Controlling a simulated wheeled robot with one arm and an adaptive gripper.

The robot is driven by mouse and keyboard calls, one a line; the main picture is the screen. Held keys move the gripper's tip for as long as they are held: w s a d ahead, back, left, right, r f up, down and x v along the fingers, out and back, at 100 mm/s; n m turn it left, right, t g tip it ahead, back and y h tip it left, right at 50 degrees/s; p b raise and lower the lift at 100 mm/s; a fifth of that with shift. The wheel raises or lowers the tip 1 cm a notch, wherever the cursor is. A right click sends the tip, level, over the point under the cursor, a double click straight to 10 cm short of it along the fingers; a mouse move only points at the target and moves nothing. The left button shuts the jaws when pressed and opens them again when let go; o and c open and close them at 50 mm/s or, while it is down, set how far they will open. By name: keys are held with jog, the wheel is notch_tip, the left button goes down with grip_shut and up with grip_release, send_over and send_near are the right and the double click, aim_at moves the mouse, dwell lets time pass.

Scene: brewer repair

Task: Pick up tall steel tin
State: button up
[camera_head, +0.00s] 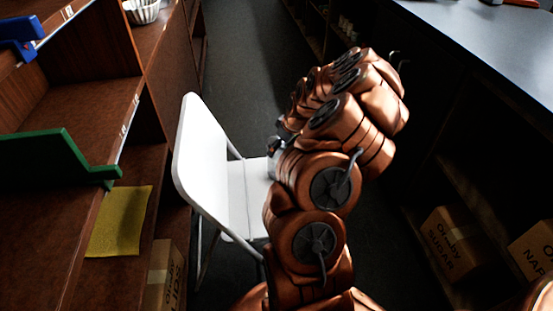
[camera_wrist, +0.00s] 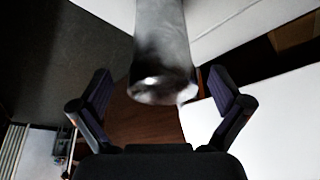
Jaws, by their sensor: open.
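The tall steel tin (camera_wrist: 163,50) shows at the top middle of the wrist view as a grey, shiny cylinder, with one rounded end toward my gripper and the other end cut off by the frame. My gripper (camera_wrist: 160,74) is open, with its two dark fingers apart on the left and right of the tin's near end. I see gaps between the fingers and the tin.
A white folding chair (camera_head: 205,150) stands left of my arm. At left is a brown shelf unit with a green bracket (camera_head: 60,158) and a yellow cloth (camera_head: 119,222). A grey-topped counter (camera_head: 500,45) with cardboard boxes (camera_head: 455,243) below is at right. The aisle floor (camera_head: 245,60) beyond is clear.

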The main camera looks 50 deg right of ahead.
aim_at(271, 162)
jog(key=x, duration=0.3)
jog(key=shift+a+f, duration=0.1)
jog(key=shift+f, duration=0.2)
jog(key=c, duration=1.4)
jog(key=shift+o, duration=0.2)
jog(key=shift+r, duration=0.15)
